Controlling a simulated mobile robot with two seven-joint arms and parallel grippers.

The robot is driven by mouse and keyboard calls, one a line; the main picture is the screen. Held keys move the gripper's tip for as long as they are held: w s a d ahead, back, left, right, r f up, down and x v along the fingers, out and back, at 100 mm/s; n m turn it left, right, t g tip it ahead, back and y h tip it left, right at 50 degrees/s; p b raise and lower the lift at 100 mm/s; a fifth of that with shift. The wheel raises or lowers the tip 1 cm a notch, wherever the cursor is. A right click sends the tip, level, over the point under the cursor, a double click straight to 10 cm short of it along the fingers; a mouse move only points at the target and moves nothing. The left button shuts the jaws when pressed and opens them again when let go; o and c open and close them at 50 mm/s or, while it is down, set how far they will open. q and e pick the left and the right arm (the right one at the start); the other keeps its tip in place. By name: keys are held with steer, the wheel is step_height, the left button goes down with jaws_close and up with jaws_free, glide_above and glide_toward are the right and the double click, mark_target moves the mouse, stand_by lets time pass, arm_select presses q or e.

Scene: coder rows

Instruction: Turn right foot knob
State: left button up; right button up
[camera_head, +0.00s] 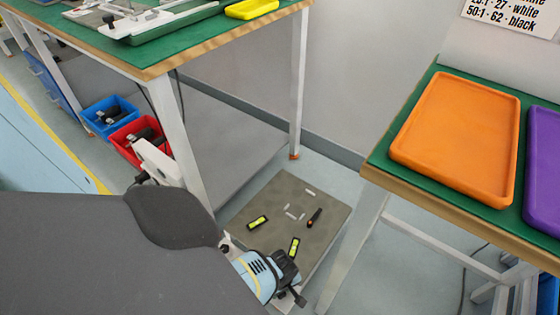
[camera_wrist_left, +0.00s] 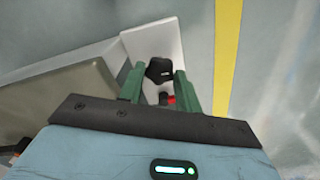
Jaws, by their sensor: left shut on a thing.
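In the left wrist view, a black foot knob (camera_wrist_left: 158,70) sits between the two green fingers of my left gripper (camera_wrist_left: 159,84), against a white leg or bracket (camera_wrist_left: 158,40). A small red part (camera_wrist_left: 168,99) shows just below it. The fingers are closed on the knob. In the head view, my left gripper (camera_head: 289,290) is low near the floor, beside the near edge of a grey-brown floor panel (camera_head: 270,205); the knob is hidden there. My right gripper is in neither view.
A green-topped table (camera_head: 150,55) stands at left and another (camera_head: 400,180) at right, holding an orange tray (camera_head: 455,135) and a purple tray (camera_head: 545,165). Blue (camera_head: 92,121) and red bins (camera_head: 121,145) stand on the floor at left. Small tools lie on the panel.

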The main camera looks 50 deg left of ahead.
arm_select(q)
steer(key=shift+n, duration=0.3)
steer(key=o, duration=0.9)
steer(key=shift+o, duration=0.3)
